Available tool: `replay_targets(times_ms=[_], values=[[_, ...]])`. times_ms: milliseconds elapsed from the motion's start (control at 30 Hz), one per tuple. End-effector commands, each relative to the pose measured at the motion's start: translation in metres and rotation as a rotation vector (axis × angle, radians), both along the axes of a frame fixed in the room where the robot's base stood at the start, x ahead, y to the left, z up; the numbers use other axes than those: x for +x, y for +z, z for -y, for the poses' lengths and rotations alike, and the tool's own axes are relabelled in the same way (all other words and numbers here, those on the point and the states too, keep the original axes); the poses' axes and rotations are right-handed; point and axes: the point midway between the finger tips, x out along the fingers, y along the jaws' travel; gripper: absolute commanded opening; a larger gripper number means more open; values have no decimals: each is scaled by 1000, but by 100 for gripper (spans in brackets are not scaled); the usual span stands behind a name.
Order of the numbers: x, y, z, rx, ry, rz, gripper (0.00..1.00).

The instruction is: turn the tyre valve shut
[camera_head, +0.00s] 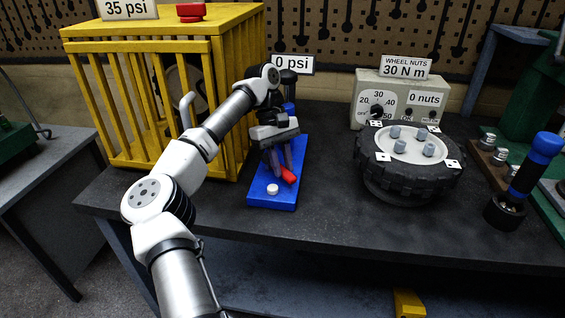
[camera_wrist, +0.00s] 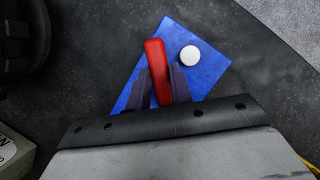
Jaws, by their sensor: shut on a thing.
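The tyre valve shows as a red lever handle (camera_head: 288,175) over a blue base plate (camera_head: 262,194) on the dark bench. My gripper (camera_head: 281,172) points down over the plate, with its fingers around the red handle. In the wrist view the red handle (camera_wrist: 160,70) stands between the two dark fingers (camera_wrist: 160,88), which are shut on it. The handle's free end points away from my gripper, up in that view. A round white button (camera_wrist: 189,55) sits on the blue plate (camera_wrist: 210,72) beside the handle. The handle's pivot is hidden by my gripper.
A yellow cage (camera_head: 130,110) stands left of my gripper, close to my arm. A "0 psi" sign (camera_head: 292,64) is behind. A wheel (camera_head: 408,160) and a "30 N m" box (camera_head: 405,90) stand to the right. Bare bench lies between plate and wheel.

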Motion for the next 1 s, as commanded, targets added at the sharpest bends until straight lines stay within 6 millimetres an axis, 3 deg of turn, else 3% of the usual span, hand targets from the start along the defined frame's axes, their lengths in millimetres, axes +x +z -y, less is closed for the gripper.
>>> replay_targets(times_ms=[100, 133, 267, 667, 1000], values=[[0, 1, -2, 3, 0, 3, 0], [0, 1, -2, 3, 0, 3, 25], [0, 1, -1, 2, 0, 2, 42], [0, 8, 0, 2, 0, 2, 44], [1, 73, -1, 6, 3, 4, 44]])
